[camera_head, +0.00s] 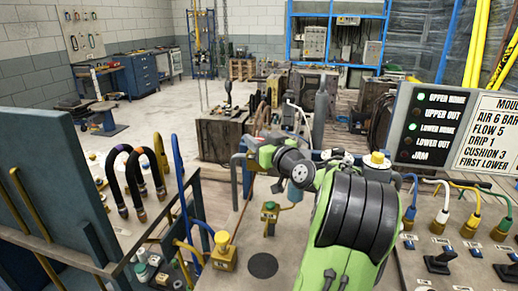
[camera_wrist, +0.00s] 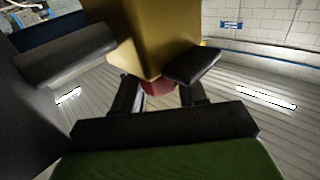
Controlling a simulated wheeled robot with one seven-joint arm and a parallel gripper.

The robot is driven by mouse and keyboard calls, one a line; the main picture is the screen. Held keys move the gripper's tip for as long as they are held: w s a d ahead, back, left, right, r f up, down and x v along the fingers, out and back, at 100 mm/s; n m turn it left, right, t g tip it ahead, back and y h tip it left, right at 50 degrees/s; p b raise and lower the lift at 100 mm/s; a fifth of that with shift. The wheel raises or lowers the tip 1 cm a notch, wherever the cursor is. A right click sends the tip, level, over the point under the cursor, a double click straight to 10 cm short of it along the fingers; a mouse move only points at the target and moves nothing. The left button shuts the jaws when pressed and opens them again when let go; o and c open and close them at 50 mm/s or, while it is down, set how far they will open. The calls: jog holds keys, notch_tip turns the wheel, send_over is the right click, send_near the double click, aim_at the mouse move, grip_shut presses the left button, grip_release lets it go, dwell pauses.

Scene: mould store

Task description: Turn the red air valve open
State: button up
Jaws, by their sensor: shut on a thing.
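In the wrist view a dark red part (camera_wrist: 158,87), which I take for the red air valve, shows between the dark fingers of my gripper (camera_wrist: 160,97). My gripper is shut on it. How far the valve is turned cannot be told. In the head view my green arm reaches over the bench, and its wrist hides the fingers and the valve.
A yellow-topped brass fitting (camera_head: 223,252) and a small green-topped fitting (camera_head: 269,212) stand on the bench. Bent hoses (camera_head: 135,180) stand at left. A control panel with levers (camera_head: 440,262) and a status board (camera_head: 436,125) are at right. Open floor lies behind at left.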

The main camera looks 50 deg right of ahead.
jog(key=o, duration=0.9)
jog(key=shift+b+v, duration=0.65)
jog(key=shift+v, duration=7.25)
